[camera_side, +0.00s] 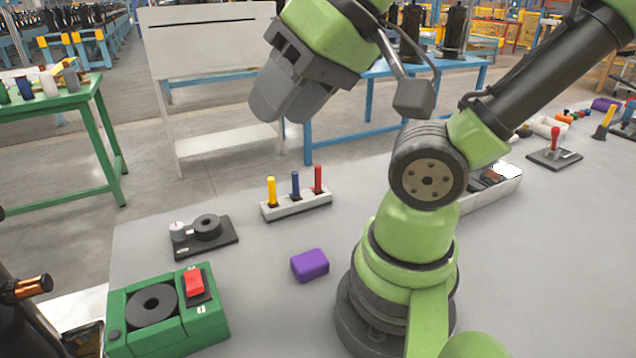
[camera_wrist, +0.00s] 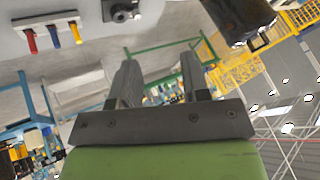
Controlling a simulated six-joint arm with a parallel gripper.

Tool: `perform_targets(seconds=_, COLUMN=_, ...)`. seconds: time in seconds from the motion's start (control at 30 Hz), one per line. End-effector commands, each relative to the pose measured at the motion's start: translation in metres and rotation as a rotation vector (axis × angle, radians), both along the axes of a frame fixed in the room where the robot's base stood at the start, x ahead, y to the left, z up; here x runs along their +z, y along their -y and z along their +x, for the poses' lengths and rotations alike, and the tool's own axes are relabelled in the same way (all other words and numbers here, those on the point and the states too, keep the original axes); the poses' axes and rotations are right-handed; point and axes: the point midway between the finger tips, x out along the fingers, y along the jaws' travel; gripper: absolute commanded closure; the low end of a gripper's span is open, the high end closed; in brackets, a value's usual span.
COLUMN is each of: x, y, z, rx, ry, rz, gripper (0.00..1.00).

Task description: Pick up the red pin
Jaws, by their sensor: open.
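The red pin (camera_side: 318,179) stands upright at the right end of a white holder (camera_side: 296,206) on the grey table. A blue pin (camera_side: 295,184) stands in the middle and a yellow pin (camera_side: 271,191) at the left end. In the wrist view the red pin (camera_wrist: 32,41) appears at the upper left, beside the blue pin (camera_wrist: 54,36) and the yellow pin (camera_wrist: 75,33). My gripper (camera_side: 282,108) is in the air above and behind the holder, clear of the pins. In the wrist view my gripper (camera_wrist: 158,75) is open, with nothing between its fingers.
A purple block (camera_side: 310,265) lies in front of the holder. A black base with a dark ring (camera_side: 207,227) sits to the left. A green box with a red switch (camera_side: 168,312) is at the front left. A white tray (camera_side: 492,188) is behind my arm.

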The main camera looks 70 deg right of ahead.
Motion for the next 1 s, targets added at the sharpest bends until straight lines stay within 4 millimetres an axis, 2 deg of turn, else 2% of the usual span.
perform_targets(seconds=0.47, x=0.0, y=0.0, z=0.0, rx=0.0, ry=0.0, rz=0.0, gripper=0.57)
perform_targets(seconds=0.5, x=0.0, y=0.0, z=0.0, rx=0.0, ry=0.0, rz=0.0, gripper=0.54)
perform_targets(seconds=0.77, x=0.0, y=0.0, z=0.001, rx=-0.006, ry=-0.003, rz=0.003, gripper=0.54)
perform_targets(seconds=0.87, x=0.0, y=0.006, z=0.008, rx=-0.083, ry=-0.033, rz=0.03, gripper=0.54)
perform_targets(seconds=1.0, x=-0.002, y=0.03, z=0.034, rx=-0.393, ry=-0.139, rz=0.144, gripper=0.54)
